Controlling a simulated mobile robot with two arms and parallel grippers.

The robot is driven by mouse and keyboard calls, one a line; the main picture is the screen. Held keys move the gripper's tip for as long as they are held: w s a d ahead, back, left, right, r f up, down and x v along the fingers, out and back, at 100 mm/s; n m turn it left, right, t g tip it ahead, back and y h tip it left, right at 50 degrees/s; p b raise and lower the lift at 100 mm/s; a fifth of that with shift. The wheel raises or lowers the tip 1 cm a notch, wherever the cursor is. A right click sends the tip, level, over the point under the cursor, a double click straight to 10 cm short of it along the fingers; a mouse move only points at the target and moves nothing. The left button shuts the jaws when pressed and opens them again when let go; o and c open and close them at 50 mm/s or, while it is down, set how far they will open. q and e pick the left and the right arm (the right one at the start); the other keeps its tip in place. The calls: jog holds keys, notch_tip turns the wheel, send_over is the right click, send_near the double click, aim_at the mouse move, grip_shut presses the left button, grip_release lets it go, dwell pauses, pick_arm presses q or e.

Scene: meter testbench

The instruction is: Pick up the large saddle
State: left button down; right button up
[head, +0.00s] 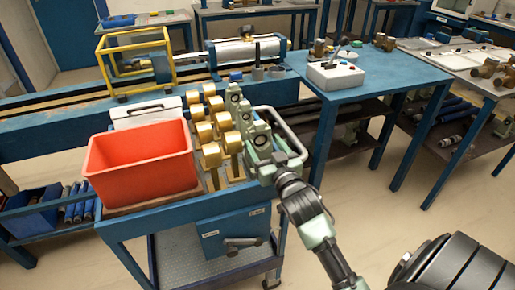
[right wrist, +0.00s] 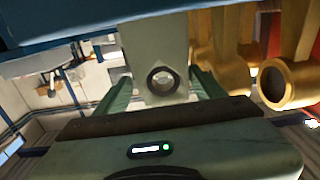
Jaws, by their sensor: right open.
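The large saddle appears to be the nearest of the grey-green pieces with a round hole (head: 259,138), standing upright at the right end of the cart top. In the right wrist view a pale grey-green piece with a round hole (right wrist: 166,52) fills the middle, between the two green fingers. My right gripper (head: 272,162) is open, its fingers on either side of this piece. I cannot tell whether they touch it. The gripper body hides the piece's lower part. My left gripper is not in view.
Smaller grey-green pieces (head: 233,98) stand behind in the same row. Several brass fittings (head: 211,155) stand close to the left; they also show in the right wrist view (right wrist: 290,84). A red bin (head: 140,165) is further left on the blue cart (head: 165,217). A metal handle rail (head: 297,136) is just right.

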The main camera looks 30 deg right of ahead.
jog(key=p+x, duration=0.1)
jog(key=x, duration=0.5)
jog(key=shift+w+a+f, duration=0.1)
jog(key=shift+w, duration=0.1)
jog(key=shift+c, duration=0.3)
grip_shut()
